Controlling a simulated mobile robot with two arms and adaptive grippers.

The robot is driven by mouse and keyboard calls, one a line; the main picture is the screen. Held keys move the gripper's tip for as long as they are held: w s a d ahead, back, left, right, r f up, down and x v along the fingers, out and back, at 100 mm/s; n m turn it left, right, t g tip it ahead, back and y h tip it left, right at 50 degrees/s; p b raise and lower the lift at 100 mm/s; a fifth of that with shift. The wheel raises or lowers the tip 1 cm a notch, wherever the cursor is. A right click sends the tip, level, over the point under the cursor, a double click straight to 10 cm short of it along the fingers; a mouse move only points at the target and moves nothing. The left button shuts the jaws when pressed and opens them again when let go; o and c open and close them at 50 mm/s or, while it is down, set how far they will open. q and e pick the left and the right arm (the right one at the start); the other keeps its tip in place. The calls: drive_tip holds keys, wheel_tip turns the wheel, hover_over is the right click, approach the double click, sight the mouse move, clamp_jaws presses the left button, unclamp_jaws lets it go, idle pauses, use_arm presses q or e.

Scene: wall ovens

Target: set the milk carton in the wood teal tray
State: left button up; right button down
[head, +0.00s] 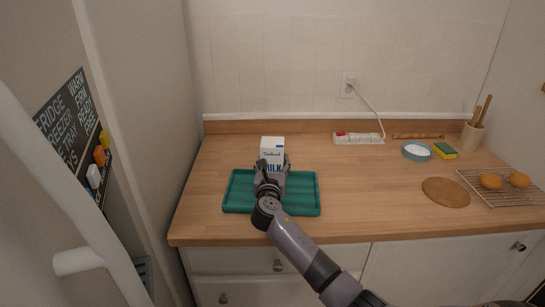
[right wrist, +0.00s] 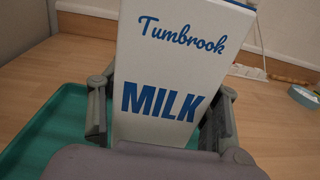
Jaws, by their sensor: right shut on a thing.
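The milk carton (head: 273,149), white with blue lettering, stands upright over the teal tray (head: 307,193) on the counter. My right gripper (head: 272,174) is shut on the carton from the front. In the right wrist view the carton (right wrist: 172,62) fills the middle, with one finger at each side of it, and the tray (right wrist: 68,128) shows below and to the left. The carton's base is hidden behind my gripper, so I cannot tell whether it touches the tray floor. My left gripper is not in view.
A power strip (head: 357,138) lies near the back wall. To the right are a blue bowl (head: 416,152), a sponge (head: 444,151), a round board (head: 446,192), a rack (head: 511,197) with buns and a utensil crock (head: 472,136). The counter between tray and board is clear.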

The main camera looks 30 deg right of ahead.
drive_tip(key=shift+r, duration=0.25)
drive_tip(key=c, duration=1)
unclamp_jaws()
drive_tip(key=shift+f, duration=0.3)
drive_tip(key=o, duration=0.5)
drive_tip(key=shift+r, duration=0.1)
drive_tip(key=v, duration=1.2)
drive_tip(key=shift+s+r+b, duration=0.1)
drive_tip(key=shift+b, duration=0.25)
